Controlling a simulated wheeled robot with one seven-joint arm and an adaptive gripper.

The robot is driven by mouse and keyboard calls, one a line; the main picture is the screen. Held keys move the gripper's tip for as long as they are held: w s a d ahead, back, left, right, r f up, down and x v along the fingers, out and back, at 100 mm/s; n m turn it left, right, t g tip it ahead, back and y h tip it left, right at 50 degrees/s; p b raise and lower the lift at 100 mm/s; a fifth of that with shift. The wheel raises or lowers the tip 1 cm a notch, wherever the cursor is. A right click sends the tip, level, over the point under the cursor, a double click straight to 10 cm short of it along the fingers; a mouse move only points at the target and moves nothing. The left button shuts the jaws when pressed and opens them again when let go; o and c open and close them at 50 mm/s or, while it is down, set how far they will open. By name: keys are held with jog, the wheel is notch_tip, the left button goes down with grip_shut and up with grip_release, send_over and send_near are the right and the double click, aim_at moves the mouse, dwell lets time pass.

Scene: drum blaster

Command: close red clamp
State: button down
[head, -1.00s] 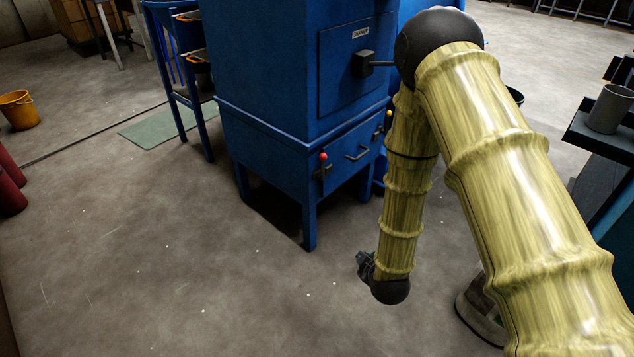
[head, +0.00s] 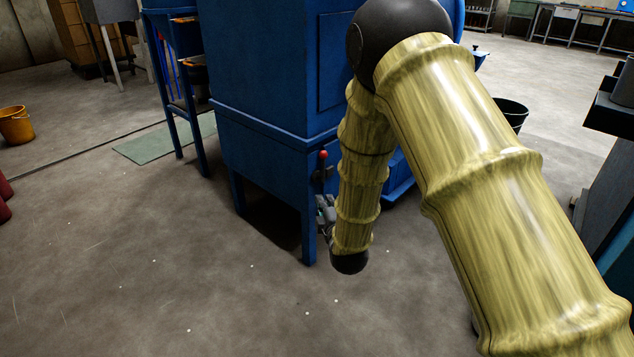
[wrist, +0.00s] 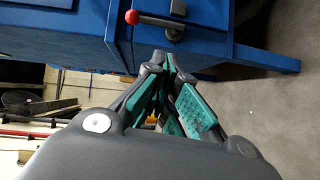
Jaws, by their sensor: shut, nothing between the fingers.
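The red clamp shows as a red ball knob (head: 323,155) on a dark latch at the left edge of the blue machine's lower door. In the wrist view the red knob (wrist: 131,17) sits at the upper left, on a dark lever running right. My gripper (head: 322,207) is just below the clamp, near the machine's front leg. In the wrist view my gripper (wrist: 168,62) is shut and empty, its green-padded fingers just below the latch. I cannot tell whether the fingertips touch anything. My arm hides most of the lower door in the head view.
The blue machine (head: 262,75) stands on legs in the middle. A blue stand (head: 176,80) and a green mat (head: 150,146) are on its left. A yellow bucket (head: 15,126) is far left, and a dark bucket (head: 512,114) is at right. The front floor is clear.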

aim_at(323, 168)
jog(key=shift+w+a+r+n+t+b, duration=0.25)
jog(key=shift+w+a+r+n+b, duration=0.15)
jog(key=shift+a, duration=0.15)
jog(key=shift+w+a+r+n+t+b, duration=0.25)
jog(key=shift+w+a+r+n+b, duration=0.1)
jog(key=shift+a, duration=0.15)
jog(key=shift+w, duration=0.1)
jog(key=b+x, duration=0.2)
jog(key=x, duration=0.2)
jog(key=d+b+x, duration=0.1)
jog(key=b+x, duration=0.1)
jog(key=x, duration=0.2)
jog(key=d+b+x, duration=0.1)
jog(key=b+x, duration=0.1)
jog(key=x, duration=0.2)
jog(key=shift+w, duration=0.5)
jog(key=shift+w+d, duration=0.1)
jog(key=shift+r, duration=0.1)
